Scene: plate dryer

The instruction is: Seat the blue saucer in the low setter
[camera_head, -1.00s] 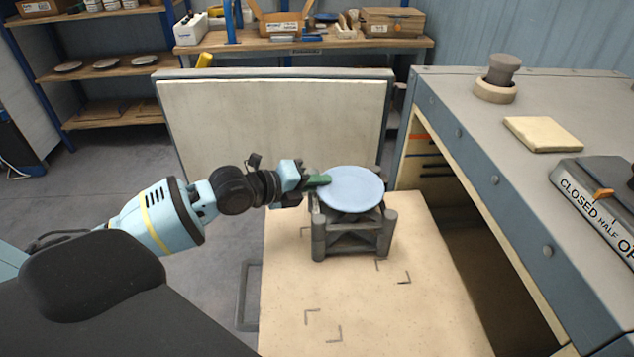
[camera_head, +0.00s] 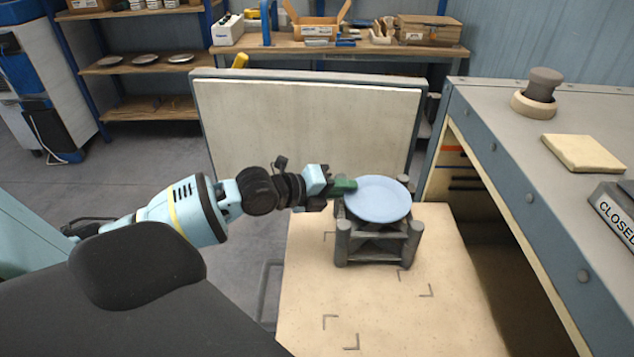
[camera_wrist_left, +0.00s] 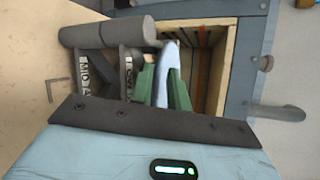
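The blue saucer (camera_head: 378,199) lies nearly flat over the dark grey setter (camera_head: 378,252), within its corner posts. I cannot tell whether it touches the setter or hovers just above it. My left gripper (camera_head: 345,187) reaches in from the left and holds the saucer's left rim. In the left wrist view, its green fingers (camera_wrist_left: 163,90) stand on both sides of the saucer (camera_wrist_left: 168,62), seen edge-on. The setter (camera_wrist_left: 108,38) is beside it there, with partly readable lettering on its frame. My right gripper is not in view.
The setter stands on a pale board (camera_head: 385,310) with corner marks. An open door panel (camera_head: 305,125) rises behind it. The grey dryer body (camera_head: 500,130) with its open chamber is close on the right. The board's front is clear.

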